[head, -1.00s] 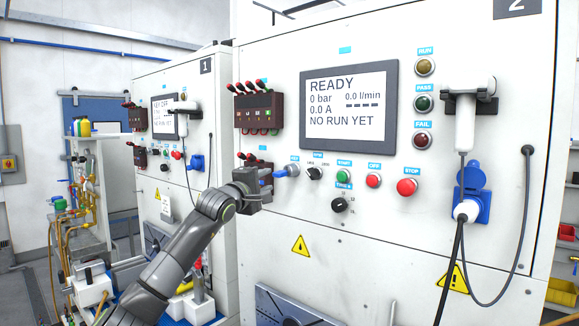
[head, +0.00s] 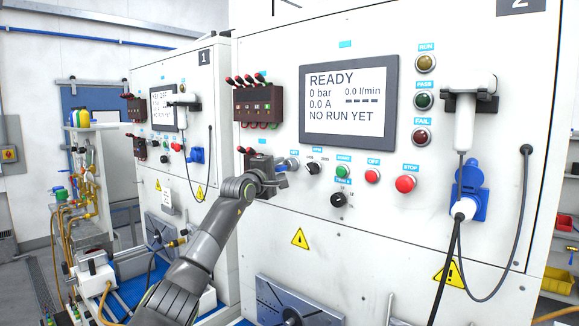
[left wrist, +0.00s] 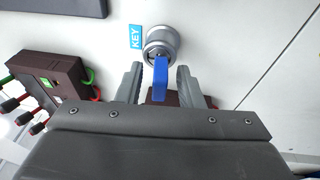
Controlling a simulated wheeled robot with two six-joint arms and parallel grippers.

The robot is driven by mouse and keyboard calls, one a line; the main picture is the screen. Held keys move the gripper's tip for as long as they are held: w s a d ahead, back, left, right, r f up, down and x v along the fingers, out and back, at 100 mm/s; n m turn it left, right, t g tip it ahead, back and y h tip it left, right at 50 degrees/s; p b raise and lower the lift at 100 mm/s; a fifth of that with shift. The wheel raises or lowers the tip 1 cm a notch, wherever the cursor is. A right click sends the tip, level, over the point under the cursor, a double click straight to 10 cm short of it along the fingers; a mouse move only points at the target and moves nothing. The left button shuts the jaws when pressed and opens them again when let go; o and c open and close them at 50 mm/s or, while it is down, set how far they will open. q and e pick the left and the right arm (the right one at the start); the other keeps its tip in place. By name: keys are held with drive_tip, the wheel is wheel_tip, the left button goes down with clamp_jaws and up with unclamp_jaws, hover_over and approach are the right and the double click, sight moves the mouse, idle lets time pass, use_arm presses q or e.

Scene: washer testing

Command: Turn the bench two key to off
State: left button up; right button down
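The bench two key switch is a silver round lock (left wrist: 162,40) with a blue key (left wrist: 160,76) in it, beside the blue KEY label (left wrist: 136,37) in the left wrist view. In the head view the lock (head: 292,163) sits left of the black knob, and the key is mostly hidden by my gripper. My left gripper (head: 276,172) is at the panel by the lock. Its fingers are open, one on each side of the key (left wrist: 159,84), with gaps visible. The bench two screen (head: 348,101) reads READY and NO RUN YET. My right gripper is out of view.
Right of the lock are a black knob (head: 312,168), a green start button (head: 342,172), a red OFF button (head: 372,176) and a red STOP button (head: 405,184). A terminal block (head: 258,104) with leads is above. Bench one (head: 186,90) stands behind left.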

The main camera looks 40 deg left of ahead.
use_arm(q)
clamp_jaws()
drive_tip(key=n, duration=0.2)
drive_tip(key=shift+d+n+g+b, duration=0.1)
drive_tip(key=shift+n+g+b, duration=0.2)
drive_tip(key=shift+n, duration=0.1)
drive_tip(key=shift+n+y, duration=0.3)
drive_tip(key=shift+n, duration=0.2)
drive_tip(key=shift+n+g, duration=0.3)
drive_tip(key=shift+n, duration=0.2)
drive_tip(key=shift+d+f+n+g, duration=0.1)
drive_tip(key=shift+n+g, duration=0.2)
drive_tip(key=shift+n, duration=0.9)
